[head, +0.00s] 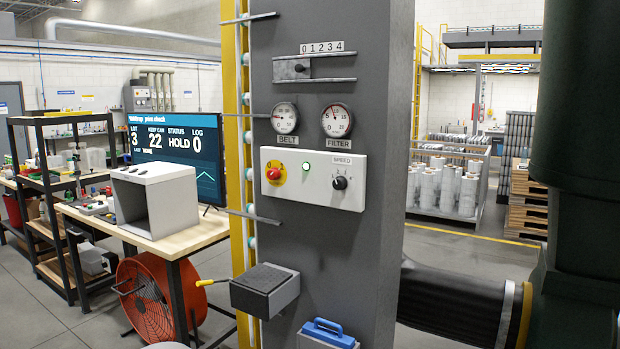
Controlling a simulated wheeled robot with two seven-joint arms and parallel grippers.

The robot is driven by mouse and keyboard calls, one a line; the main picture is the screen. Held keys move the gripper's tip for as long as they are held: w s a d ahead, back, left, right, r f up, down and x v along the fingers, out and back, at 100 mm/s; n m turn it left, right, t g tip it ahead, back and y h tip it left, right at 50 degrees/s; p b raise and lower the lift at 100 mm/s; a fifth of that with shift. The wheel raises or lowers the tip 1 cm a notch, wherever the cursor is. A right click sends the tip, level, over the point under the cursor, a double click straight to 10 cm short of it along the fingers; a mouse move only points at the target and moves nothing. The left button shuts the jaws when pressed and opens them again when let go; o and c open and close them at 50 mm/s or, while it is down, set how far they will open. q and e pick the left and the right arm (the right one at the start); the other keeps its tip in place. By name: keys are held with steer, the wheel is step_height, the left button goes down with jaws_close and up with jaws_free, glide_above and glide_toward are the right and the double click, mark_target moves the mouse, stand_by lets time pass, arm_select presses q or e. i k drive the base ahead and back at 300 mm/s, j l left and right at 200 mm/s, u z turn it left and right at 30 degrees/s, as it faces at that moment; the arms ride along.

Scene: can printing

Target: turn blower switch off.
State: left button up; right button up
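A white control panel (313,178) is fixed to the grey column. It carries a red button on a yellow plate (274,174), a lit green lamp (306,166) and a black knob (340,183) under the label SPEED. The knob's pointer is too small to read surely. No control in view is labelled as the blower switch. Below the panel, a dark-topped grey box (265,288) sticks out, with a yellow-tipped lever (205,282) at its left. Neither of my grippers shows.
Gauges labelled BELT (285,118) and FILTER (337,120) sit above the panel. A blue handle (328,332) is low on the column. A black hose (455,302) runs right to a dark green body (585,180). A bench (180,245) and red fan (150,298) stand left.

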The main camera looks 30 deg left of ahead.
mark_target(274, 173)
steer(key=u, duration=1.3)
